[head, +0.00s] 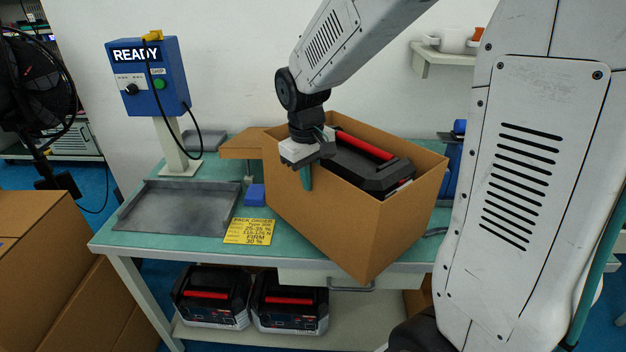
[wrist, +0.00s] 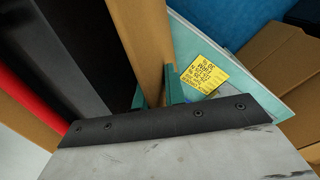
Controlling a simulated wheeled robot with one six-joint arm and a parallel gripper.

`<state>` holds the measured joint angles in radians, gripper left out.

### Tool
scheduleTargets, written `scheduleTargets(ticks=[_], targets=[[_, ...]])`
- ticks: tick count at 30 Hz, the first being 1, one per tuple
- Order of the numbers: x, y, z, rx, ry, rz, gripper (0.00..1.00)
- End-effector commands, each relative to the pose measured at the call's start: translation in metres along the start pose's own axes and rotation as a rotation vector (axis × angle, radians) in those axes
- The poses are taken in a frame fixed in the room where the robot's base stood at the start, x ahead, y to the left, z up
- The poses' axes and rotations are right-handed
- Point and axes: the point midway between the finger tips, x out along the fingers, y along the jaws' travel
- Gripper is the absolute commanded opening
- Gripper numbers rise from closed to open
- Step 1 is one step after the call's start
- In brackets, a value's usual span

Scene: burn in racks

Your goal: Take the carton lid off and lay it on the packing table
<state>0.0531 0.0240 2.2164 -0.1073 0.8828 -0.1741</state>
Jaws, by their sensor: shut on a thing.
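The brown cardboard carton (head: 335,225) stands open on the packing table (head: 205,160), its near corner reaching over the table's front edge. A black case with a red handle (head: 370,165) sits inside it. My gripper (head: 308,176) is shut on the carton's wall at the left, one teal finger inside and one outside. The wrist view shows the carton wall (wrist: 143,40) between the fingers. No lid covers the carton. A flat brown cardboard piece (head: 241,146) shows behind the carton at the left; I cannot tell whether it is the lid.
A grey metal tray (head: 180,207), a yellow order card (head: 250,232) and a blue block (head: 255,195) lie left of the carton. A blue READY box (head: 148,78) stands on a post at the back left. Two black cases (head: 212,297) sit on the lower shelf.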

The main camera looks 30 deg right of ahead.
Motion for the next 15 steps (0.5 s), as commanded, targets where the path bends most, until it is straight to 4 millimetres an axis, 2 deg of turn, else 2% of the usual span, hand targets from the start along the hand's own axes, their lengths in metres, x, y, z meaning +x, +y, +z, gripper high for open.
scheduleTargets(ticks=[8,15], targets=[[-0.001,0.002,-0.007,-0.002,0.008,0.004,0.0],[0.021,0.001,-0.006,-0.002,0.004,0.003,0.0]])
